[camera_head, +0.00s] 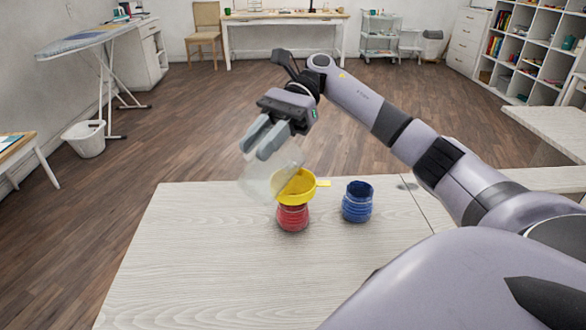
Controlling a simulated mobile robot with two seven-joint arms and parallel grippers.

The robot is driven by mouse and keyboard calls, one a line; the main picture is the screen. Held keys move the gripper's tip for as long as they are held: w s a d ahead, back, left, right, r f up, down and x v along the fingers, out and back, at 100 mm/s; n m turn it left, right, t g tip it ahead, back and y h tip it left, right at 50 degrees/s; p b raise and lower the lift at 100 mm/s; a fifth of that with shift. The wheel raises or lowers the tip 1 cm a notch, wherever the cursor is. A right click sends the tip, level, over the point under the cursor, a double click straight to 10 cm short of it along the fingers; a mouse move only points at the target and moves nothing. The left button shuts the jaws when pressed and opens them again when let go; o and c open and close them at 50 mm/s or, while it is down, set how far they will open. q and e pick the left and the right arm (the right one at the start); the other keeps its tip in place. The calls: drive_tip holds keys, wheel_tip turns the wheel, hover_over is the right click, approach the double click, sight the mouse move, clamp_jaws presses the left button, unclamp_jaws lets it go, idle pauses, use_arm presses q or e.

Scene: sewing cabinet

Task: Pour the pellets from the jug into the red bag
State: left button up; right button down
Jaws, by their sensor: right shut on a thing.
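My right gripper (258,138) is shut on the jug (262,183), a clear, see-through vessel. The jug is tilted, and its lower right part overlaps the yellow funnel (299,188) in the picture. The yellow funnel sits on top of the red bag (293,218), which stands on the table. A blue bag (357,202) stands open to the right of the red one. I cannot make out pellets in the jug or in the funnel. My left gripper is not in view.
The pale wood table (190,255) is bare to the left and in front of the bags. A seam runs across it at the right. An ironing board (82,41), a white bin (84,139) and shelves (530,50) stand well beyond.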

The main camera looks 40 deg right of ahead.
sight(252, 150)
drive_tip(key=shift+s+a+f+h+p, duration=0.2)
drive_tip(key=shift+a+h+p, duration=0.15)
drive_tip(key=shift+a+h, duration=0.15)
drive_tip(key=a+h+p, duration=0.1)
drive_tip(key=h+p, duration=0.1)
drive_tip(key=shift+a+t+p, duration=0.1)
drive_tip(key=shift+t+p, duration=0.2)
drive_tip(key=f+b, duration=0.1)
drive_tip(key=a+f+h+b, duration=0.1)
drive_tip(key=shift+s+f+h, duration=0.15)
drive_tip(key=shift+f+h, duration=0.15)
drive_tip(key=shift+f, duration=0.05)
drive_tip(key=shift+a+r+h+p, duration=0.3)
drive_tip(key=shift+r+h+p, duration=0.15)
drive_tip(key=shift+p, duration=0.15)
drive_tip(key=shift+a+r+t+h+p, duration=0.15)
drive_tip(key=shift+a+t+h+p, duration=0.15)
drive_tip(key=shift+h, duration=0.15)
use_arm(q)
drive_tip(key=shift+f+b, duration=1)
drive_tip(key=shift+b, duration=2.15)
use_arm(e)
drive_tip(key=s+a+f+t+h, duration=0.1)
drive_tip(key=a+f+h, duration=0.5)
drive_tip(key=f, duration=0.5)
drive_tip(key=shift+f+h, duration=0.35)
drive_tip(key=shift+h, duration=0.25)
